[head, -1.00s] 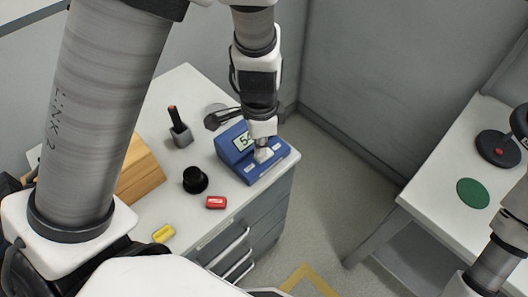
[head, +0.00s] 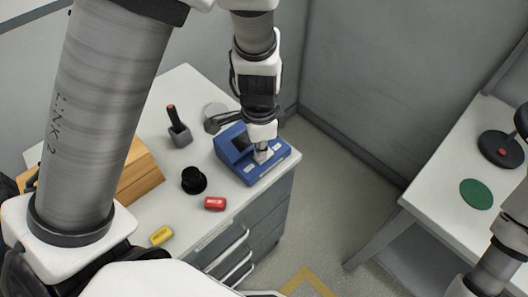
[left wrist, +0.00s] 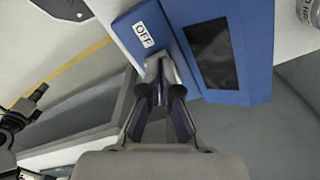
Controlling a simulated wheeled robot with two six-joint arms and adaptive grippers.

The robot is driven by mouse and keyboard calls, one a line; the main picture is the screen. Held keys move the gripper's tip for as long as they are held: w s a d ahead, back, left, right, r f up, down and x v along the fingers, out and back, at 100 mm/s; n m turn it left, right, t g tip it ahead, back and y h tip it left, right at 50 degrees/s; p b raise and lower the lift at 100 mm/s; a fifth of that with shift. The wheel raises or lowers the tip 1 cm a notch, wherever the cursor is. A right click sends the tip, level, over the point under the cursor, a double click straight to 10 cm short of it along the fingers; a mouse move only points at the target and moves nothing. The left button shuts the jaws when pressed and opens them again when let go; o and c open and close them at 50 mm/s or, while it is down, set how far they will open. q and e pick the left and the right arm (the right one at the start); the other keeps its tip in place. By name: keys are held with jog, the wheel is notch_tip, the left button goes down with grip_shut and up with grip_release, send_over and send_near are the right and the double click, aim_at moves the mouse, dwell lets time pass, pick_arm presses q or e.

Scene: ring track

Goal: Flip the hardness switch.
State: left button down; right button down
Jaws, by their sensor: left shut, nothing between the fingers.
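The blue hardness device (head: 236,168) stands at the right edge of the white cabinet top. Its slanted screen (head: 238,141) is dark. In the left wrist view the blue housing (left wrist: 254,28) shows the dark screen (left wrist: 210,52) and a white label reading OFF (left wrist: 143,34). My left gripper (head: 262,158) reaches down onto the device's front face. It is shut and empty, its tips (left wrist: 158,72) at the housing beside the OFF label. The switch itself is hidden by the fingers or too small to make out. My right gripper is out of view.
A second table (head: 446,187) at right carries a green disc (head: 476,194).

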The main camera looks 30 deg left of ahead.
pick_arm(q)
jog(key=shift+r, duration=0.1)
notch_tip(320, 180, up, 7)
jog(key=p, duration=0.6)
dwell(0.4)
